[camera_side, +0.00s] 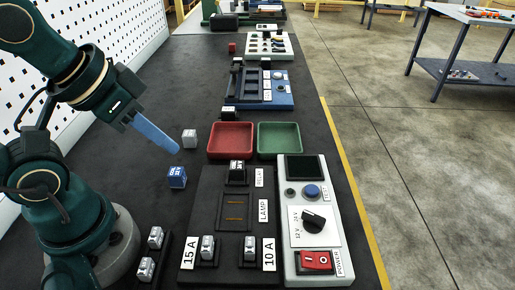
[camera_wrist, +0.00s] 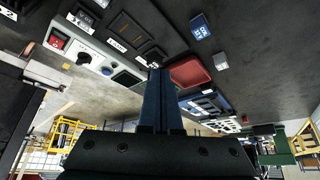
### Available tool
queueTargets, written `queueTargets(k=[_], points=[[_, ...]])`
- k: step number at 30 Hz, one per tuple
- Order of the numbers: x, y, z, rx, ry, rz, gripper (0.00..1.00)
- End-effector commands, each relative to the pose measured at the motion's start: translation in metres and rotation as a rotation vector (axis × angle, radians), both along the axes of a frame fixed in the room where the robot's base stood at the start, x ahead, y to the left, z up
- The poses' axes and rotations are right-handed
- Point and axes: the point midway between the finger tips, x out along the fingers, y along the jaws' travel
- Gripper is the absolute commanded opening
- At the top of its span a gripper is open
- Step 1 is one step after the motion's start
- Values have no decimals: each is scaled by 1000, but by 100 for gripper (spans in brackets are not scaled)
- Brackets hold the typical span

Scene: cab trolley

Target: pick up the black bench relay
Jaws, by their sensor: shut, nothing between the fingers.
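A black relay (camera_side: 237,173) with a white marking on top sits at the far end of the black test board (camera_side: 208,190), beside the RELAY label. I take it for the bench relay. My gripper (camera_side: 177,150) is shut and empty, its blue fingers held above the bench to the left of the relay. In the wrist view the closed fingers (camera_wrist: 158,73) rise up the middle. A dark block near the board's end in that view (camera_wrist: 154,53) may be the same relay, partly beside the fingers.
A blue relay (camera_side: 177,178) and a light grey cube (camera_side: 189,138) stand near my gripper. Red (camera_side: 230,153) and green (camera_side: 279,153) trays lie behind the board. A grey control panel (camera_side: 310,262) is at the right. Another black block (camera_side: 256,114) stands by the blue rack (camera_side: 275,101).

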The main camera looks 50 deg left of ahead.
Motion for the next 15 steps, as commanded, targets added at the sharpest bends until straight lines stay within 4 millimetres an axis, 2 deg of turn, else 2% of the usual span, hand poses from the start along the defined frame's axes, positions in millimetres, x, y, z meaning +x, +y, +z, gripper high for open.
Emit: queueTargets(k=[1, 2, 3, 7, 15], points=[[0, 0, 0, 0, 0, 0, 0], [0, 0, 0, 0, 0, 0, 8], [0, 0, 0, 0, 0, 0, 23], [0, 0, 0, 0, 0, 0, 72], [0, 0, 0, 0, 0, 0, 72]])
